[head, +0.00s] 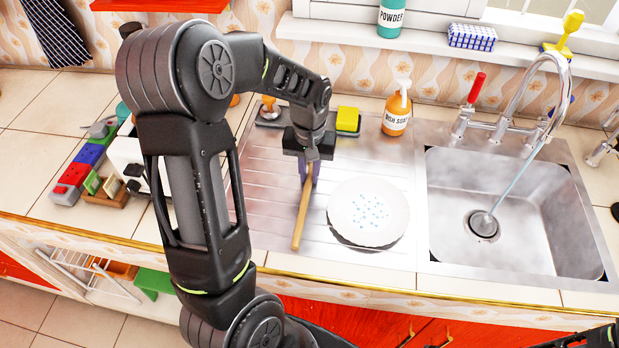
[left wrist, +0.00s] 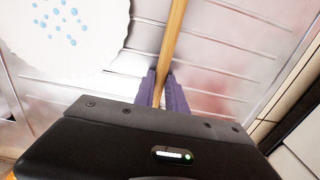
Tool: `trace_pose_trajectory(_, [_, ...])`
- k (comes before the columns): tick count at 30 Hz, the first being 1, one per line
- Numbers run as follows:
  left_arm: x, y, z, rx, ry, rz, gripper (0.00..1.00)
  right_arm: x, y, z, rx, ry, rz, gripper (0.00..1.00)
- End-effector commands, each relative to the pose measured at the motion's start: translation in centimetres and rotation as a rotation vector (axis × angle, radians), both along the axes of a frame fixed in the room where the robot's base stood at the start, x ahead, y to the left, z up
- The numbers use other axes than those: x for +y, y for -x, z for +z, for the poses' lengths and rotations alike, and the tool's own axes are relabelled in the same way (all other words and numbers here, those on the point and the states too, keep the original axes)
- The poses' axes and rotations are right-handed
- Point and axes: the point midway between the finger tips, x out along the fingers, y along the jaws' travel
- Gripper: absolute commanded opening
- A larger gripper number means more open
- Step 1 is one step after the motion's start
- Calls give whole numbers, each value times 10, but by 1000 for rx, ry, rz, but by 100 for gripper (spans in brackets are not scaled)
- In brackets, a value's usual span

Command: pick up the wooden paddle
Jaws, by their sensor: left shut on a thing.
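The wooden paddle (head: 301,217) is a long, thin, light-brown stick on or just above the ribbed steel drainboard, left of the white plate. Its near end points toward the counter's front edge; its far end is hidden under my left gripper (head: 309,172). The left gripper is shut on the paddle, its purple fingers on both sides of the handle. In the left wrist view the paddle (left wrist: 174,38) runs up from between the purple fingers (left wrist: 163,88). I cannot tell whether it touches the drainboard. My right gripper does not clearly show.
A white plate (head: 368,212) with blue dots lies close to the right of the paddle. A sink (head: 500,217) with a faucet (head: 530,88) is further right. An orange soap bottle (head: 397,110) and a yellow sponge (head: 348,118) stand behind. The drainboard (head: 265,215) is bare left of the paddle.

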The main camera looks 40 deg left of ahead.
Motion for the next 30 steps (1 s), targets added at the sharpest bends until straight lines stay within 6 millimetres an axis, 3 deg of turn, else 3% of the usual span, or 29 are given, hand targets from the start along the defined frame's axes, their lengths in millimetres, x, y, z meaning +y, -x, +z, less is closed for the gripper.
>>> trace_pose_trajectory(3, [0, 0, 0, 0, 0, 0, 0, 0, 0, 0, 0, 0, 0, 42])
trace_pose_trajectory(20, [0, 0, 2, -1, 0, 0, 0, 0, 0, 0, 0, 0, 0, 42])
trace_pose_trajectory(26, [0, -1, 21, -5, -1, 0, 0, 0, 0, -4, -1, -1, 1, 42])
trace_pose_trajectory(30, [0, -1, 47, -6, -1, 0, 0, 0, -1, -7, -3, -2, 1, 42])
